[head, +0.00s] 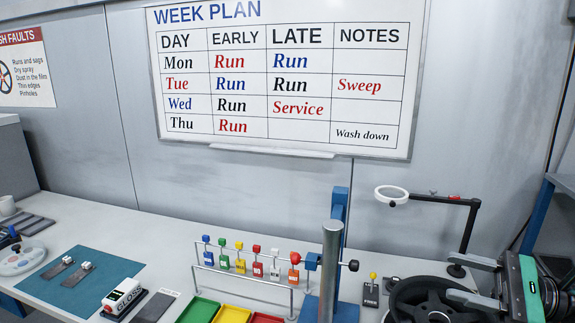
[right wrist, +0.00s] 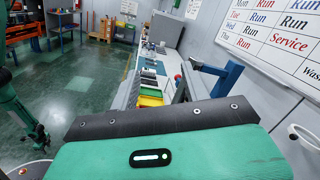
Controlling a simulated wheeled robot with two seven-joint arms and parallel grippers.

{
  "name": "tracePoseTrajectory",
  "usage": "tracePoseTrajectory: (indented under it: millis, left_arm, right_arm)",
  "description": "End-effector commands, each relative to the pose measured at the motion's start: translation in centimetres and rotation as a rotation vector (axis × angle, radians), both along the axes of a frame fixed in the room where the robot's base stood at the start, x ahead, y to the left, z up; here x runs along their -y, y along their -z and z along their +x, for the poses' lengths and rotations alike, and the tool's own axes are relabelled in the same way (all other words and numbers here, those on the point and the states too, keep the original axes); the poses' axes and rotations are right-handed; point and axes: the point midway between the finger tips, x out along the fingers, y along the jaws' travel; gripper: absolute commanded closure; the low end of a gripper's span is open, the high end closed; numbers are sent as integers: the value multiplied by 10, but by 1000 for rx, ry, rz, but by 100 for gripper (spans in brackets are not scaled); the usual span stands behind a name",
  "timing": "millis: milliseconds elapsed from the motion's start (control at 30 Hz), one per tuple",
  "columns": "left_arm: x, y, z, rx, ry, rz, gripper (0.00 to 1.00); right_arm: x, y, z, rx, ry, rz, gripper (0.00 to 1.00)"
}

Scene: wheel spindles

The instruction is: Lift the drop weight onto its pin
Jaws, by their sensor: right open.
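A drop tester stands at the back of the bench, with a grey upright tube (head: 331,265) in front of a blue column (head: 341,205). In the right wrist view the blue column (right wrist: 229,77) shows beyond the gripper.
The black wheel (head: 412,298) lies between my right gripper and the tester. A ring lamp (head: 391,194) on a black arm stands behind. A rail with several coloured tags (head: 239,262) and green, yellow and red trays (head: 199,310) are left of the tester. A small yellow-knobbed stand (head: 371,292) is near.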

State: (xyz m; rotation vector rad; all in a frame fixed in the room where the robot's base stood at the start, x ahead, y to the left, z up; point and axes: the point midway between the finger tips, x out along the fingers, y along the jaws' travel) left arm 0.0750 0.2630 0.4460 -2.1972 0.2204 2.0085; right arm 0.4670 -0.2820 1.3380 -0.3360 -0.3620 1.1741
Motion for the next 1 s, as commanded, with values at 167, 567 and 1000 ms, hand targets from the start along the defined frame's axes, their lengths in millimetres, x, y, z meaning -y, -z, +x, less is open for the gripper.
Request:
tracePoseTrajectory:
  millis: [167, 567, 1000]
  left_arm:
    - [0, 0, 10, 11, 0, 0, 57]
    - [0, 0, 3, 3, 0, -1, 57]
    - [1, 0, 4, 4, 0, -1, 57]
  right_arm:
    - [-1, 4, 9, -116, 64, 152, 53]
    - [15, 45, 42, -616, 296, 774, 53]
    - [44, 212, 20, -1416, 683, 1862, 53]
